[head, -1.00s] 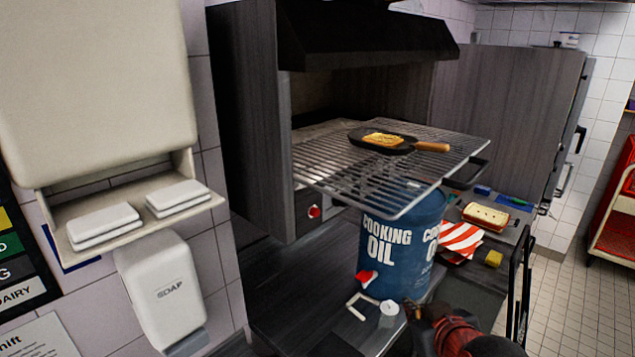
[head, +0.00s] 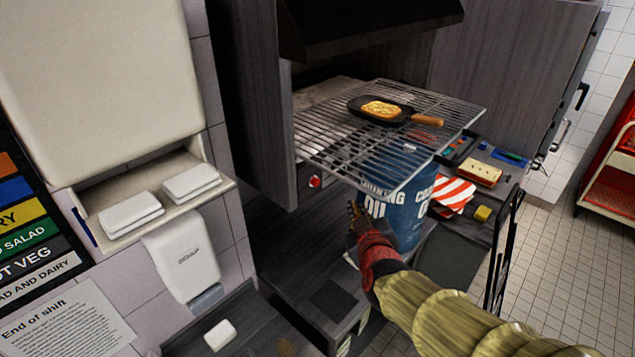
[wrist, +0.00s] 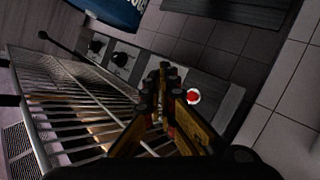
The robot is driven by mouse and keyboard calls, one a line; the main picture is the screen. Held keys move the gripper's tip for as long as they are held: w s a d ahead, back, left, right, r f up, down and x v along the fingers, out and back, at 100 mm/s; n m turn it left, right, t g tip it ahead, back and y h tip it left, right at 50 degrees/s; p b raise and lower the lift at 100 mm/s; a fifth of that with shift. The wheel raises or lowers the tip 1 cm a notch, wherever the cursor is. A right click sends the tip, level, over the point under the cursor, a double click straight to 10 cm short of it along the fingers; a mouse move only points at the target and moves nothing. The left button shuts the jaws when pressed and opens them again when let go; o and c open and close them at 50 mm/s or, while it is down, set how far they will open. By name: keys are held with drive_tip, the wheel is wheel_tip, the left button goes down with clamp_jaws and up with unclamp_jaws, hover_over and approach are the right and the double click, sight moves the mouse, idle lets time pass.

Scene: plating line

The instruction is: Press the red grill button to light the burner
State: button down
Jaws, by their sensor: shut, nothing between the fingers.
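The red grill button (head: 315,181) shows on the grill's front panel, under the left side of the wire rack. It also shows in the wrist view (wrist: 193,97), just right of my fingertips. My gripper (head: 352,212) is in front of the oil drum, right of and below the button in the head view. In the wrist view my gripper (wrist: 170,75) is shut and empty; I see no contact with the button. The grill rack (head: 330,135) holds a black pan (head: 365,108) with food in it.
A blue cooking oil drum (head: 415,205) stands under the rack, close behind my gripper. The rack juts out above the button. Dark knobs (wrist: 122,58) sit on the panel in the wrist view. A soap dispenser (head: 182,255) hangs on the left wall.

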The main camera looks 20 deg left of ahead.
drive_tip(key=w+a+p, duration=0.3)
drive_tip(key=a+p, duration=0.1)
drive_tip(key=a, duration=0.4)
drive_tip(key=shift+w, duration=0.15)
drive_tip(key=shift+a, duration=0.1)
idle(1.4)
drive_tip(key=shift+w+a+p, duration=0.2)
drive_tip(key=shift+a+p, duration=0.1)
drive_tip(key=shift+w+a+p, duration=0.15)
drive_tip(key=shift+a+p, duration=0.15)
drive_tip(key=shift+a, duration=0.15)
idle(0.9)
drive_tip(key=shift+d, duration=0.1)
drive_tip(key=shift+s+d+b, duration=0.35)
drive_tip(key=shift+d, duration=0.4)
drive_tip(key=d, duration=0.1)
drive_tip(key=s+d+b, duration=0.1)
drive_tip(key=d, duration=0.1)
drive_tip(key=s+d+b, duration=0.1)
drive_tip(key=shift+d, duration=0.3)
